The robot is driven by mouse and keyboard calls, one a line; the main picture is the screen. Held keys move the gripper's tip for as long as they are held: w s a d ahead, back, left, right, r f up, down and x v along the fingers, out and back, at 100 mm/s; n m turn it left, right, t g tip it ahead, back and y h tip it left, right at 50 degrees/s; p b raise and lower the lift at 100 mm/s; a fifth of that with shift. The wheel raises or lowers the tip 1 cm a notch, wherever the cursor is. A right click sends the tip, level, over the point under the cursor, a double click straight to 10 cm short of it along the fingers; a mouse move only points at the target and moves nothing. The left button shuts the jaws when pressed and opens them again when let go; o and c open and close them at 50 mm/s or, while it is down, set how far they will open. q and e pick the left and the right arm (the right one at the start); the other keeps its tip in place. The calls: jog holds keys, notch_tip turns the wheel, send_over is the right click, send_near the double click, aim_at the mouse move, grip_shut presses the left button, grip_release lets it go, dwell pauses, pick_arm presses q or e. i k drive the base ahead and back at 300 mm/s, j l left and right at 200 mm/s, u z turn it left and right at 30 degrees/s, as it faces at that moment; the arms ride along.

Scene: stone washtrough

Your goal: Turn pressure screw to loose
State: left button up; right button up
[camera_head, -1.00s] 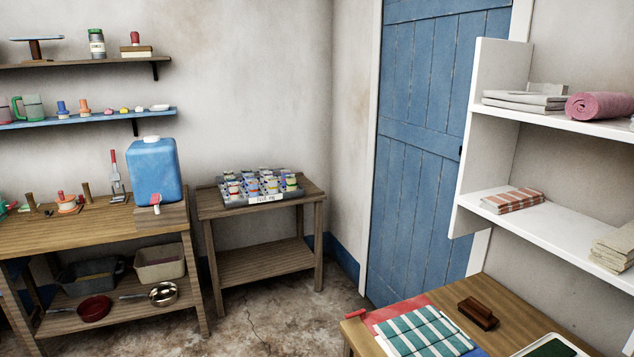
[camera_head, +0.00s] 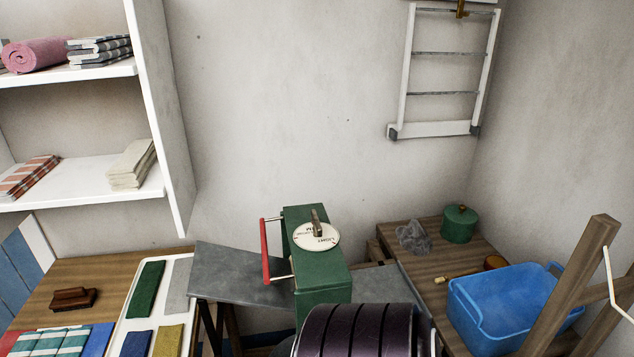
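A green machine housing (camera_head: 325,283) stands at the bottom centre in the head view. On its top is a round cream dial (camera_head: 328,240) with a small upright brown knob (camera_head: 316,222), which looks like the pressure screw. "LIGHT" can be read on the dial's right side; the other lettering is too small to read surely. I cannot tell which mark the knob points to. A red-gripped bar (camera_head: 265,252) sticks out from the housing's left side. Neither of my grippers is in view.
A dark ribbed rounded shape (camera_head: 358,332) fills the bottom centre, before the housing. A grey board (camera_head: 240,272) lies left of it. A table with a colour tray (camera_head: 180,285) is at left; a blue tub (camera_head: 510,300) and wooden posts (camera_head: 575,290) are at right.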

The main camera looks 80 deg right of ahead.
aim_at(317, 228)
jog(key=z, duration=2.35)
